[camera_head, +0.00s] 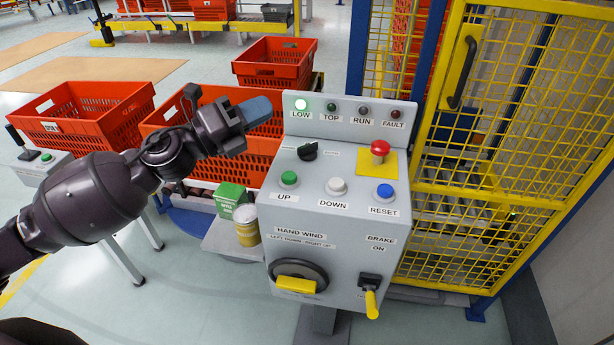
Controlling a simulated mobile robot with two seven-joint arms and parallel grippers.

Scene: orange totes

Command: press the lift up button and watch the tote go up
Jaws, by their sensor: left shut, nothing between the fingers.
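The grey control box (330,225) stands in the middle of the head view. Its green UP button (289,178) is on the sloped top at the left, beside the white DOWN button (337,186) and the blue RESET button (385,192). The LOW lamp (302,104) is lit; the TOP (331,107), RUN (363,110) and FAULT (395,114) lamps look dark. My left gripper (258,110) is shut and empty, up and left of the UP button and apart from it. Orange totes (222,121) stand behind my left arm. My right gripper is not in view.
A red stop button (380,149) on a yellow plate and a black selector knob (307,151) stick up from the panel. A handwheel (299,276) and a brake lever (371,298) are on the front. A yellow mesh cage (500,150) closes off the right. A green box (230,197) stands left.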

